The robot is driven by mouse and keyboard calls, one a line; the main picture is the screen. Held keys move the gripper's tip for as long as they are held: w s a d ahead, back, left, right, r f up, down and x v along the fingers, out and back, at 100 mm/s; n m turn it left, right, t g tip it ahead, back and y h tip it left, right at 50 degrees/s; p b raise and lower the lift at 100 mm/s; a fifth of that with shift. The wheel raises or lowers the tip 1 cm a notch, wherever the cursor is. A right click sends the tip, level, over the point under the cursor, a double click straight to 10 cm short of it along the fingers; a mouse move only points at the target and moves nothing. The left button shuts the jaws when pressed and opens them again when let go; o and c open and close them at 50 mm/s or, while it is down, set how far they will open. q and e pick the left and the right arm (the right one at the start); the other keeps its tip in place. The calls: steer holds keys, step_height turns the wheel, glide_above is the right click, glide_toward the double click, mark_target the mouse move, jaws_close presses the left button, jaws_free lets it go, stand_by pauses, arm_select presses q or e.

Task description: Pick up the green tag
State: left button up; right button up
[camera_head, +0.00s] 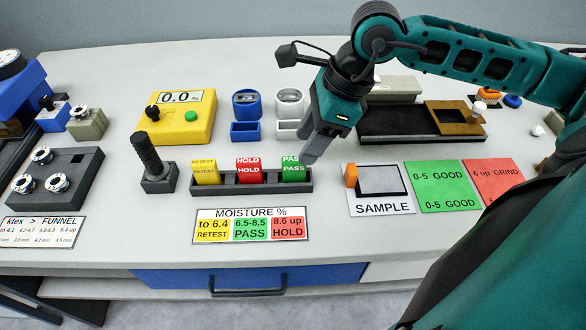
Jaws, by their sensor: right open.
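The green tag (294,174), marked PASS, stands in the right slot of a dark tag rack (218,189). The red HOLD tag (249,174) stands in the middle and the yellow RETEST tag (205,174) at the left. My right gripper (309,150) is open, with its fingers pointing down just beside and above the green tag's right upper edge. Whether a finger touches the tag cannot be told. Nothing shows between the fingers. My left gripper is out of view.
A moisture card (250,239) lies in front of the rack. A black-handled tool (149,160) stands to its left. Behind are a yellow meter (170,131) and blue and white cups (246,104). A SAMPLE plate (381,204) lies to the right.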

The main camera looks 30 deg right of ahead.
mark_target(294, 159)
steer(key=shift+x, duration=3.05)
steer(key=shift+w+a+r, duration=0.1)
jaws_close()
